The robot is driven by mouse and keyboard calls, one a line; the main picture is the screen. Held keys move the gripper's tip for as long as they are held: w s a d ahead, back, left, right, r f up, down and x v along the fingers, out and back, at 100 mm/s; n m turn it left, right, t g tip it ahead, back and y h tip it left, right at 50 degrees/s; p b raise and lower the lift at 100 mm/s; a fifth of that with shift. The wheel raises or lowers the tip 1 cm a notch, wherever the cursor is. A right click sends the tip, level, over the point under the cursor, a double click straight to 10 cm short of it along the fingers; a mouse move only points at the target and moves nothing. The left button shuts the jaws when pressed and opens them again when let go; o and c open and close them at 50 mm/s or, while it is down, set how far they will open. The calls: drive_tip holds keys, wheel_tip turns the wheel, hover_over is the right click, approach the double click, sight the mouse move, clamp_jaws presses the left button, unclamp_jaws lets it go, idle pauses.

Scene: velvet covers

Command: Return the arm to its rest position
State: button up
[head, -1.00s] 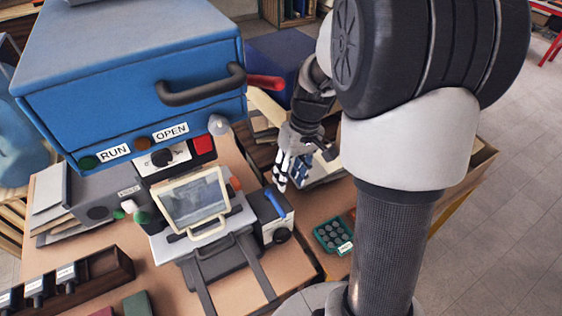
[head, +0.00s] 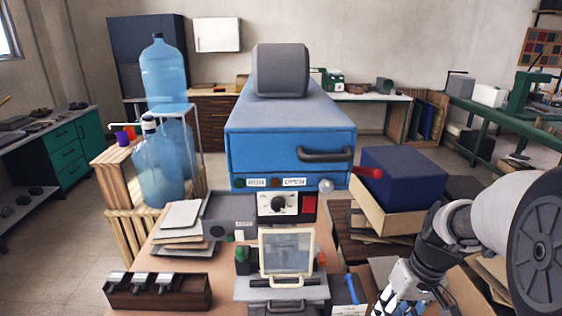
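My gripper (head: 388,303) hangs at the lower right of the head view, right of the blue machine and its front platform. Its fingers point down and reach the bottom edge of the picture, so their opening does not show clearly. No held object can be made out. My arm comes in from the right edge and bends down to the gripper. The blue machine (head: 285,142) has a dark handle and RUN and OPEN labels. A framed plate (head: 287,251) stands upright at its front.
A cardboard box (head: 378,212) with a dark blue block (head: 405,178) stands behind my gripper. A dark wooden rack (head: 158,291) lies at the front left. Water bottles (head: 163,70) stand at the left. Open floor shows farther left.

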drive_tip(key=s+a+r+t+h, duration=0.1)
drive_tip(key=s+a+r+t, duration=0.1)
drive_tip(key=s+a+r, duration=0.2)
drive_tip(key=s+a+r+t+h, duration=0.1)
drive_tip(key=s+a+r, duration=0.4)
drive_tip(key=s, duration=0.5)
wheel_tip(320, 180, up, 2)
drive_tip(key=shift+s+a+r+t, duration=0.2)
drive_tip(key=shift+s+a+t, duration=0.1)
drive_tip(key=shift+t, duration=0.4)
drive_tip(key=shift+d, duration=0.1)
drive_tip(key=shift+c, duration=0.2)
idle(0.7)
